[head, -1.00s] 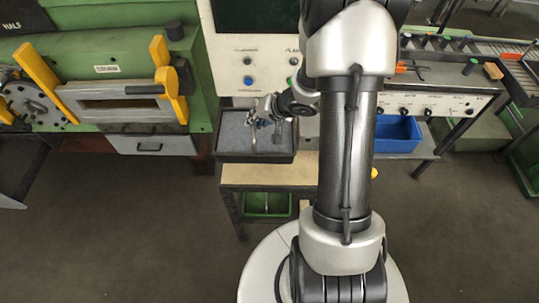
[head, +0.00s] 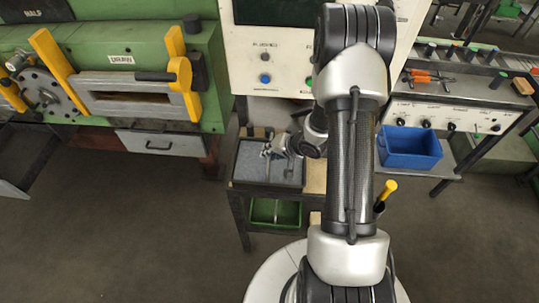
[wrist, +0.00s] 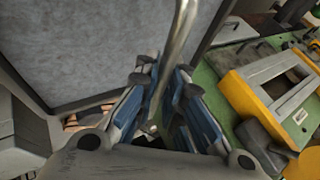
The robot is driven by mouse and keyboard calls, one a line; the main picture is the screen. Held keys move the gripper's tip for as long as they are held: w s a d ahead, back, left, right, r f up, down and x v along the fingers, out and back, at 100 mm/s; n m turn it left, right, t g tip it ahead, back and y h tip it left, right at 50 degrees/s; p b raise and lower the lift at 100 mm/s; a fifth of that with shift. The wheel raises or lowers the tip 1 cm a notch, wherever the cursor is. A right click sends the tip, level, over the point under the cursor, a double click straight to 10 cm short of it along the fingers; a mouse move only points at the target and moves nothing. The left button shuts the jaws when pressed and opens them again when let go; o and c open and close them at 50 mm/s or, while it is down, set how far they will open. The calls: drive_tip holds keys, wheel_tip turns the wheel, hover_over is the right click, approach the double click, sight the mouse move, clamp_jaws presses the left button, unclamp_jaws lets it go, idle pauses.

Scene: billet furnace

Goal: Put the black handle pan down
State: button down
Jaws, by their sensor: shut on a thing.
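The pan (head: 266,186) is a shallow black tray with a grey speckled floor. In the head view it is at the small work table (head: 316,182), left of my arm; I cannot tell whether it touches the top. My gripper (head: 280,147) is over the pan's middle. In the wrist view my gripper (wrist: 163,88) is shut on the pan's metal bar handle (wrist: 179,45). The grey floor also shows there (wrist: 90,50). The pan's underside is hidden.
A green furnace (head: 125,55) with yellow levers and a drawer (head: 156,142) stands left. A white control panel (head: 262,60) rises behind. A blue bin (head: 410,150) is right of my arm. A green tray (head: 275,212) sits under the table. Floor in front is clear.

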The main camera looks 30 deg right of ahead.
drive_tip(key=shift+w+f, duration=0.1)
drive_tip(key=shift+f, duration=0.4)
drive_tip(key=shift+f, duration=0.1)
drive_tip(key=c, duration=1.7)
unclamp_jaws()
